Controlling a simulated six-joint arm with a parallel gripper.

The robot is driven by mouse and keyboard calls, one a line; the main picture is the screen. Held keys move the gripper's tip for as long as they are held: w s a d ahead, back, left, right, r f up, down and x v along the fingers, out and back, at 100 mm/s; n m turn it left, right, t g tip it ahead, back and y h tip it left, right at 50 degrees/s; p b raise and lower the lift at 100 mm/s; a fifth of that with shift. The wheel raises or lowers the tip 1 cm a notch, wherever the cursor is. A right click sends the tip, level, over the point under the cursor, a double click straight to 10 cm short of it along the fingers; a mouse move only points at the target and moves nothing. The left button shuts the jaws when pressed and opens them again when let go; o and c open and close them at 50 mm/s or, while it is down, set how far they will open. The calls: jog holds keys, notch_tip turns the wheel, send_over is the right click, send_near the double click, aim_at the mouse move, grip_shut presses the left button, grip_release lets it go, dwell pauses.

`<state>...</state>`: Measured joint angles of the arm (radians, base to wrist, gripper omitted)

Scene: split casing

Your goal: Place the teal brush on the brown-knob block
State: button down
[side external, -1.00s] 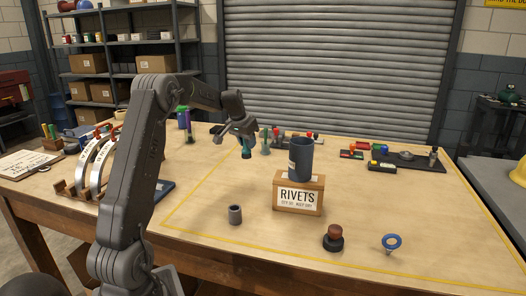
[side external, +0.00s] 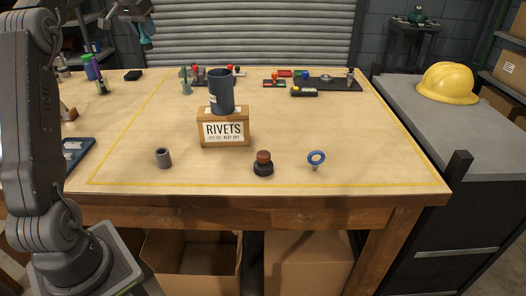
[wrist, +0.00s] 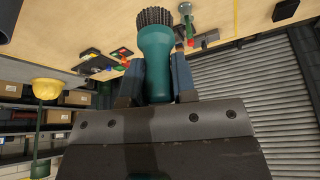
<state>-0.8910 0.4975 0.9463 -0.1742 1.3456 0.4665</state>
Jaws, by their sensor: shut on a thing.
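My gripper (side external: 141,12) is at the top left of the side view, above the back of the bench. It is shut on the teal brush (side external: 145,33), whose lower end hangs clear of the bench. In the wrist view the brush (wrist: 155,50) sits between the two jaws (wrist: 157,76), its dark bristles pointing away from the gripper. A brown knob on a dark round base (side external: 263,164) stands near the front edge of the bench; its top is bare. It is far from my gripper, to the front right.
A dark blue cup (side external: 222,92) stands on the RIVETS box (side external: 224,127) mid-bench. A grey cylinder (side external: 163,158) and a blue ring (side external: 316,158) flank the brown knob. A pale teal upright item (side external: 185,82) and several knobbed blocks stand behind.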

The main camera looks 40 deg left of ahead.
jog(key=shift+w+d+r, duration=0.1)
jog(key=shift+d+r, duration=0.15)
jog(key=shift+r, duration=0.65)
jog(key=w+d+m+h, duration=0.1)
jog(key=w+d+m, duration=0.3)
jog(key=d, duration=1)
jog(key=m+h, duration=0.3)
jog(key=m, duration=0.2)
send_over(266, 153)
notch_tip(266, 153, down, 19)
jog(key=shift+r, duration=0.15)
jog(key=shift+f, duration=1.8)
jog(key=shift+f, duration=0.15)
